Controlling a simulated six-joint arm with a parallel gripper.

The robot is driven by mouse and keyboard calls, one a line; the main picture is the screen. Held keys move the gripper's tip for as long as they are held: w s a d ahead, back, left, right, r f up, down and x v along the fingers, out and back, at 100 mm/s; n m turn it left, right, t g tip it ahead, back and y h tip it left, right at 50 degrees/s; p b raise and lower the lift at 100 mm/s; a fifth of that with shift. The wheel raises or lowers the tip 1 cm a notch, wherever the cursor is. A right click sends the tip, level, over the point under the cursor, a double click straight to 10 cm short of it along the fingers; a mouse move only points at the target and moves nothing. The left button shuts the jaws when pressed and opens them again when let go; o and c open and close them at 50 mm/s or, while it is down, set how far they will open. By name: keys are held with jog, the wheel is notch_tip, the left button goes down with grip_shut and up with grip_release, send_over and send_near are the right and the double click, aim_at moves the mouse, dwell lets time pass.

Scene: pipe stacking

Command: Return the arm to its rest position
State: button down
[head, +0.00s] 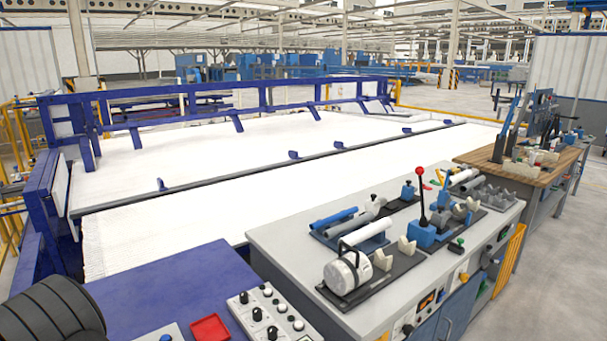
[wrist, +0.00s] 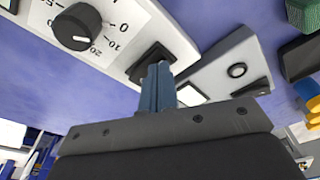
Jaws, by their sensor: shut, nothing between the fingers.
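My gripper (wrist: 159,72) shows in the wrist view with its blue-grey fingers together and nothing between them. Its tips lie in front of a black switch on a light control box (wrist: 115,25); I cannot tell whether they touch it. The gripper is not seen in the head view. On the grey workbench (head: 285,240) in the head view, a blue pipe (head: 333,218) and a white pipe (head: 366,233) lie among holders.
A red-knobbed lever (head: 420,195) stands up from the bench. A white control box (head: 270,318) and a red tray (head: 210,329) sit on the blue surface (head: 165,290). A wooden bench (head: 545,172) with tools is at right. The white bed (head: 230,195) is largely clear.

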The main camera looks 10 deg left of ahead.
notch_tip(320, 180, up, 6)
jog(key=shift+r, duration=0.2)
notch_tip(320, 180, down, 7)
jog(key=shift+f, duration=0.1)
notch_tip(320, 180, up, 10)
jog(key=f, duration=0.1)
jog(key=w+d+r+n+g, duration=0.2)
jog(key=w+r+n+g, duration=0.2)
jog(key=w+r, duration=0.3)
jog(key=shift+w+n, duration=0.8)
jog(key=shift+w, duration=0.1)
jog(key=shift+d, duration=0.1)
